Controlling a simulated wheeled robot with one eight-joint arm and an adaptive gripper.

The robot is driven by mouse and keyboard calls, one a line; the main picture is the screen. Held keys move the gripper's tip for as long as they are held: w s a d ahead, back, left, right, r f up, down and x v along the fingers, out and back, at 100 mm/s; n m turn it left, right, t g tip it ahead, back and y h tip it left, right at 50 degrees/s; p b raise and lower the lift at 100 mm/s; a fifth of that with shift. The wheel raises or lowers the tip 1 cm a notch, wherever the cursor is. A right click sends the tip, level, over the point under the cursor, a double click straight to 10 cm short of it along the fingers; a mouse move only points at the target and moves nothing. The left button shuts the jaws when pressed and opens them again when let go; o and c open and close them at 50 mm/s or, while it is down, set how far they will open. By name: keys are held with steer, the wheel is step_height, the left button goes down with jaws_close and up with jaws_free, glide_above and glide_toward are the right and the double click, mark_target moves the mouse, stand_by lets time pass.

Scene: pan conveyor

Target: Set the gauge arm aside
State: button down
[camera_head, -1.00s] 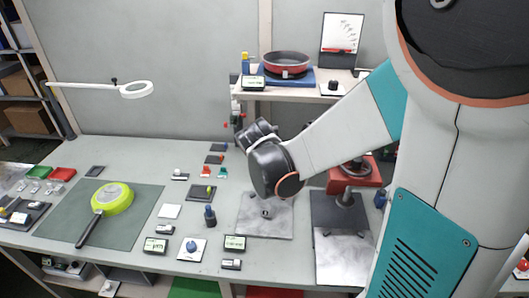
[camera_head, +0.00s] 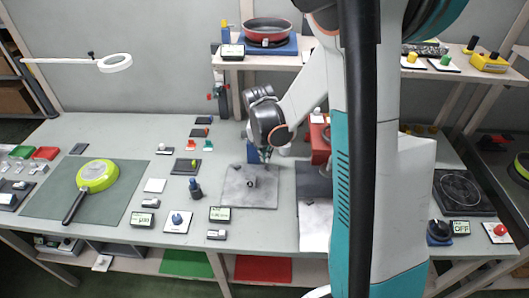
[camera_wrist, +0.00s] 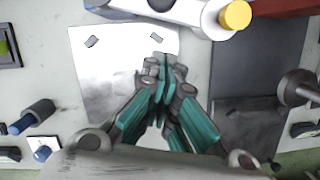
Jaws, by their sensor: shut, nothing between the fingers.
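My gripper (camera_head: 267,158) is shut and empty, pointing down over the far right part of a grey plate (camera_head: 265,198) on the bench. In the wrist view its closed fingertips (camera_wrist: 163,62) are in front of the same plate (camera_wrist: 95,85). Beyond the fingertips, a white bar (camera_wrist: 200,12) with a yellow knob (camera_wrist: 235,15) runs across the top edge of the wrist view, beside a red block. It looks like the gauge arm, but I cannot be sure. Its far end is cut off. In the head view my arm hides most of it.
A red block (camera_head: 319,150) stands right of my gripper, by a second plate (camera_wrist: 240,120). A dark post with a blue end (camera_head: 195,188) stands to the left. A shelf with a red pan (camera_head: 267,32) is behind. A green pan (camera_head: 97,174) lies on a mat at left.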

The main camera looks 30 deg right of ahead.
steer(key=shift+w+d, duration=0.8)
steer(key=shift+d, duration=0.2)
steer(key=shift+w+d+r+b, duration=0.15)
steer(key=shift+w+d+b, duration=0.2)
steer(key=shift+d, duration=0.35)
